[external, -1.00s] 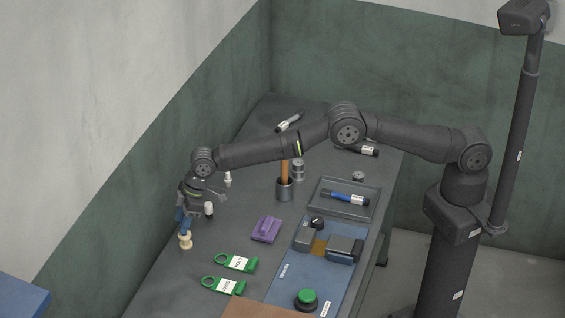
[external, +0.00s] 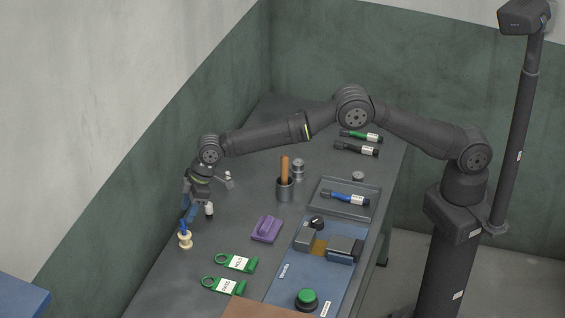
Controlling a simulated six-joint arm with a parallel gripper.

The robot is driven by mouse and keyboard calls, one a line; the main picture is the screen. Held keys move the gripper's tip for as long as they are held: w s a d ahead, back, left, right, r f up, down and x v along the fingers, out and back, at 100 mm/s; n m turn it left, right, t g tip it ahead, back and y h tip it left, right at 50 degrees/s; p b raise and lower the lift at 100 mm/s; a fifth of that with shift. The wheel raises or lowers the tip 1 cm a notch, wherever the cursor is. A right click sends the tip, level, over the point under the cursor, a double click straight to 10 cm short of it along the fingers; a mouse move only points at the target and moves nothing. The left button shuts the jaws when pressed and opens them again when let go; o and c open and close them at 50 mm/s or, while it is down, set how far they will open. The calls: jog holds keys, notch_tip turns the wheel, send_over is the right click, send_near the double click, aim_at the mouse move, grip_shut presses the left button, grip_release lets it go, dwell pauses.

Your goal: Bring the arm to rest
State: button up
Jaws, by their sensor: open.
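The gripper appears clear of the spool, though the small gap is hard to judge.
A dark cup (external: 285,190) holds an orange-brown handle. A tray (external: 320,205) with a blue marker, a purple block (external: 266,229), green tags (external: 236,263) and a blue panel (external: 283,287) with a green button occupy the bench. Green (external: 361,136) and black markers (external: 356,149) lie behind.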

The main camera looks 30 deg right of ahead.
aim_at(180, 229)
jog(key=v, duration=0.6)
jog(key=x, duration=1.2)
jog(key=shift+f, duration=0.1)
jog(key=shift+a+r, duration=0.1)
jog(key=shift+r, duration=0.25)
notch_tip(180, 229, up, 4)
jog(key=shift+f, duration=0.2)
jog(key=w+d+r, duration=0.7)
jog(key=w+d, duration=0.1)
jog(key=d, duration=0.1)
jog(key=d+f, duration=0.3)
jog(key=d, duration=0.5)
jog(key=d+f, duration=0.3)
jog(key=d, duration=0.4)
jog(key=shift+s+d+f, duration=0.1)
jog(key=shift+s+f, duration=0.15)
jog(key=shift+f, duration=1.1)
jog(key=shift+s+d+f, duration=0.1)
jog(key=shift+s+f, duration=0.1)
jog(key=shift+f, duration=1.2)
